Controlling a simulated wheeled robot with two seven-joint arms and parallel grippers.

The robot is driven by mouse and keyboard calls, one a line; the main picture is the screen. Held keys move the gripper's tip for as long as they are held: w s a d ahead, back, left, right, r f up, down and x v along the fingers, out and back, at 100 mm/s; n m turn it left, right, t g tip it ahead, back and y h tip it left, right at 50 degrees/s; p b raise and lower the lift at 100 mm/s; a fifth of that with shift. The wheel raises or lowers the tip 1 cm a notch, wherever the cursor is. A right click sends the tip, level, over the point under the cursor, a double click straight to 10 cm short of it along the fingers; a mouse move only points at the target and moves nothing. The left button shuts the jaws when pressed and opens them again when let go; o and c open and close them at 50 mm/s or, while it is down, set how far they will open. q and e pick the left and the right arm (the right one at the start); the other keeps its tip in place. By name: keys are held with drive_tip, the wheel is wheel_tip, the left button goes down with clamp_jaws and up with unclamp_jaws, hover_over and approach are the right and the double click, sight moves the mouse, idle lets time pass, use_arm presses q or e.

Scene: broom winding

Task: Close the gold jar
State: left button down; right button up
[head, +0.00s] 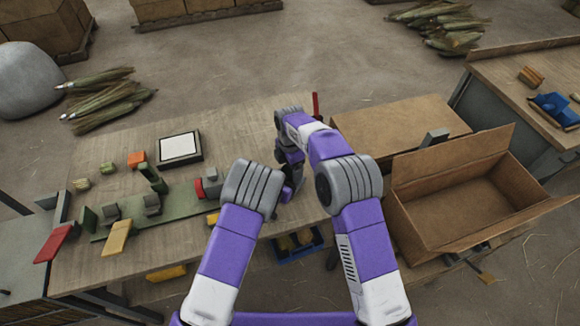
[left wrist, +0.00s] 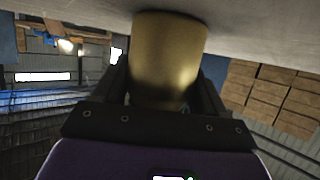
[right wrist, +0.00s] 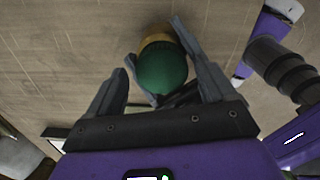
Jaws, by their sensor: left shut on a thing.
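The gold jar (left wrist: 168,60) stands between the fingers of my left gripper (left wrist: 168,88), which is shut on its side. In the right wrist view the jar (right wrist: 155,41) shows as a gold rim beneath a rounded green lid (right wrist: 161,72). I cannot tell whether the lid is fully seated. In the head view my right gripper (head: 291,168) points down at the table, and my arms hide the jar and lid.
The wooden table (head: 105,260) carries a green fixture board (head: 172,221), a black-framed white panel (head: 180,147) and small coloured blocks. An open cardboard box (head: 465,235) stands to the right. A blue bin (head: 298,249) sits below the front edge. Free table lies behind the panel.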

drive_tip(key=shift+s, duration=0.1)
drive_tip(key=shift+r, duration=2.2)
drive_tip(key=shift+c, duration=0.4)
drive_tip(key=shift+s+a+n, duration=0.1)
drive_tip(key=shift+s+n, duration=0.05)
drive_tip(key=shift+n, duration=0.75)
drive_tip(key=shift+s+a+r+n, duration=0.1)
drive_tip(key=shift+r+n, duration=0.45)
drive_tip(key=shift+n, duration=0.55)
drive_tip(key=shift+w+d+r+n, duration=0.15)
drive_tip(key=shift+r+n, duration=0.45)
drive_tip(key=shift+n, duration=0.05)
drive_tip(key=shift+w+d+r+n, duration=0.1)
drive_tip(key=shift+w+r+n, duration=0.05)
drive_tip(key=shift+r+n, duration=0.5)
drive_tip(key=shift+f, duration=0.1)
